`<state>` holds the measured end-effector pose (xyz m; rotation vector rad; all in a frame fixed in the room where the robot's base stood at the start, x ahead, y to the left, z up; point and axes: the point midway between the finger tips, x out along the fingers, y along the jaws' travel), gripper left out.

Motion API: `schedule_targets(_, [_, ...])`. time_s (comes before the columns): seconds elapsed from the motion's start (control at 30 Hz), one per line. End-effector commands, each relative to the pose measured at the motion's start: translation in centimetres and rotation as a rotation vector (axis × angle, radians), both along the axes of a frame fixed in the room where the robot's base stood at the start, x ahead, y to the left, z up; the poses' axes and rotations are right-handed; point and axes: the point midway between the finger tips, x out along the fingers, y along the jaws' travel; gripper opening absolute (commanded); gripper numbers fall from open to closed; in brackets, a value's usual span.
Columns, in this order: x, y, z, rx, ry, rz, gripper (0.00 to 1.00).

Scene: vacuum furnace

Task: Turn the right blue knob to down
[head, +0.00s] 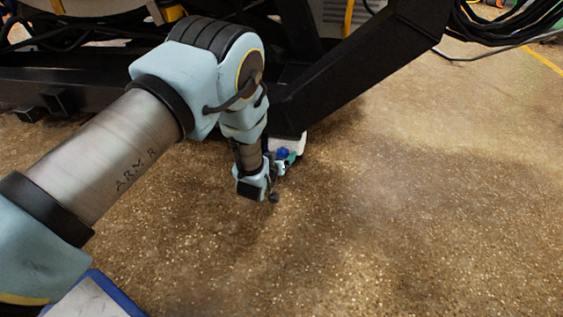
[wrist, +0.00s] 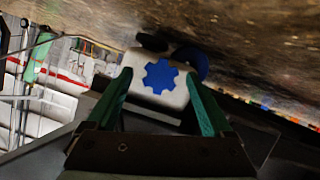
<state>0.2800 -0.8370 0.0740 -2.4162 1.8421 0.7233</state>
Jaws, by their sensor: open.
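A blue, toothed knob (wrist: 161,76) faces the camera on a white block (wrist: 146,97) in the wrist view. My gripper (wrist: 158,80) is open, with one green finger on the left and one on the right of this knob in the picture. I cannot tell whether the fingers touch it. Another blue round part (wrist: 195,61) shows behind the block at the upper right. In the head view, a blue part (head: 283,153) shows just under the white block (head: 290,142), beside my gripper (head: 285,166). I cannot tell which knob it is.
A thick black beam (head: 365,62) slants above the white block, close to my wrist. Dark frame rails run along the back left. Black cables (head: 500,25) hang at the upper right. The speckled floor (head: 400,210) is clear at the front and right.

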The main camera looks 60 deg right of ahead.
Motion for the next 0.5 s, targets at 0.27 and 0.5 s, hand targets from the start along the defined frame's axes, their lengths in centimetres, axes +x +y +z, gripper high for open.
schedule_targets(0.27, [0.18, -0.75, -0.25, 0.0, 0.0, 0.0, 0.85])
schedule_targets(0.5, [0.17, -0.73, -0.23, 0.0, 0.0, 0.0, 0.73])
